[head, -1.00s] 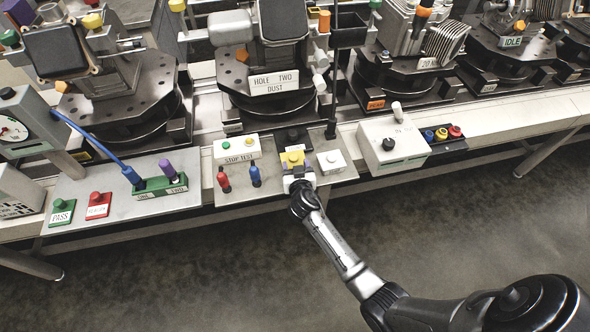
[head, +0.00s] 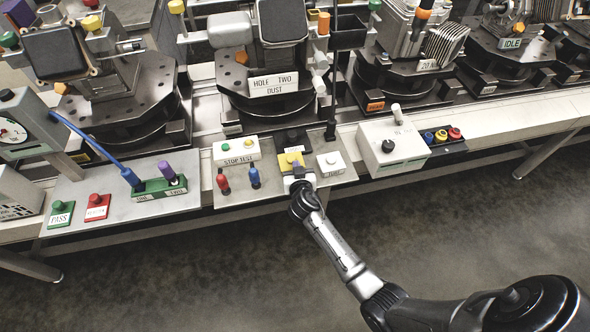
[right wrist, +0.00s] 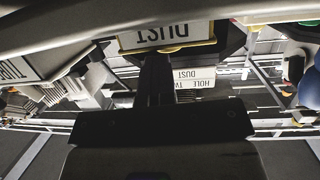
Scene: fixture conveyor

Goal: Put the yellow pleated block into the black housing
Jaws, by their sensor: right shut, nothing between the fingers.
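I cannot make out a yellow pleated block in either view. A dark square part (head: 282,22), which may be the black housing, stands tilted on the fixture behind the HOLE TWO DUST sign (head: 273,84). A similar dark square part (head: 58,53) is on the fixture at the left. My right gripper (head: 298,170) is shut and empty, at the front of a small yellow-topped button box (head: 287,160) on the front shelf. I cannot tell whether it touches the box. In the right wrist view, a yellow-edged DUST label (right wrist: 165,38) is close beyond the fingers. My left gripper is not in view.
A white STOP TEST box (head: 236,152), red and blue handles (head: 223,184), and another white button box (head: 331,164) stand close around the right gripper. A dark vertical post (head: 333,95) rises behind. Open floor (head: 230,270) lies in front of the bench.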

